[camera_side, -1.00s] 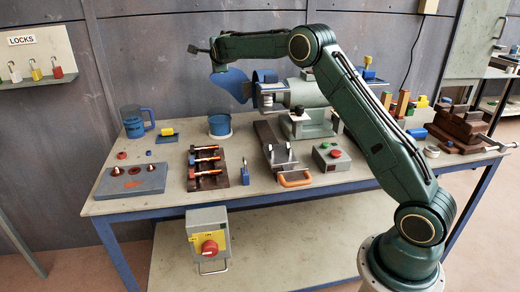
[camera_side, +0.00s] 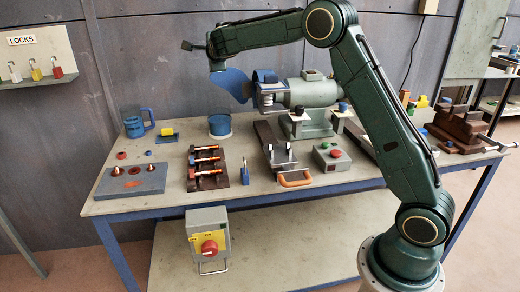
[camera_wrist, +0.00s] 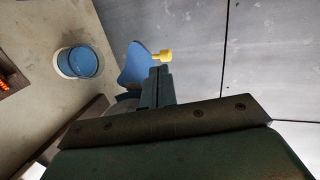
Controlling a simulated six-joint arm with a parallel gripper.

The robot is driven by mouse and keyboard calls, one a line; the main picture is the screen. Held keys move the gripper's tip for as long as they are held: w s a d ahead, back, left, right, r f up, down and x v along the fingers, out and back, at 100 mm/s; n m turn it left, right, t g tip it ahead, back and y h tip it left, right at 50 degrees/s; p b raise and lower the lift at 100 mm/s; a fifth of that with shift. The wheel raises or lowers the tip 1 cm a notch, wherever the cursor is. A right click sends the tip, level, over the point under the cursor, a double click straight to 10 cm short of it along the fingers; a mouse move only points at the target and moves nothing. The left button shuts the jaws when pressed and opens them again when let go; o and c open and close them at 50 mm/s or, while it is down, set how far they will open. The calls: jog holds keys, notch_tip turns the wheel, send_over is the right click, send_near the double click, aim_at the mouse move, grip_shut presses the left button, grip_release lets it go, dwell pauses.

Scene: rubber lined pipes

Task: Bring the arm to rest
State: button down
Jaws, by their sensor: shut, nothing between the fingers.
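My gripper (camera_side: 217,66) hangs at the end of the raised arm in the side view, in the air above the back of the bench, just above and left of a blue curved sheet (camera_side: 234,83). In the wrist view my gripper (camera_wrist: 160,74) shows its two fingers together, empty. The blue sheet (camera_wrist: 136,64) lies beside and beyond them there. A small yellow knob (camera_wrist: 163,56) shows just past the fingertips; I cannot tell what it belongs to or whether they touch.
A grey-green machine (camera_side: 312,92) stands on the bench (camera_side: 255,190) beneath my forearm. A dark wall (camera_side: 150,70) is behind.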

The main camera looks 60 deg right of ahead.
jog(key=s+a+r+n+g+y, duration=0.1)
jog(key=s+a+n+y, duration=0.1)
jog(key=s+a+n, duration=0.35)
jog(key=s+a+r+n+y, duration=0.1)
jog(key=s+a+n+y, duration=0.15)
jog(key=s, duration=0.65)
jog(key=s+a+r+n+g+y, duration=0.1)
jog(key=s+a+n, duration=0.35)
jog(key=s, duration=0.35)
jog(key=s+a+f+n+g+y, duration=0.1)
jog(key=s+a+f+n, duration=0.2)
jog(key=s, duration=0.5)
jog(key=s+a+f+n+g+y, duration=0.1)
jog(key=s+a+f+n, duration=0.2)
jog(key=s+n, duration=0.3)
jog(key=s+a+f+n+g+y, duration=0.1)
jog(key=s+a+f+n+y, duration=0.1)
jog(key=s, duration=1)
jog(key=shift+a+f+n, duration=0.4)
jog(key=shift+f+n, duration=0.5)
jog(key=shift+n, duration=0.35)
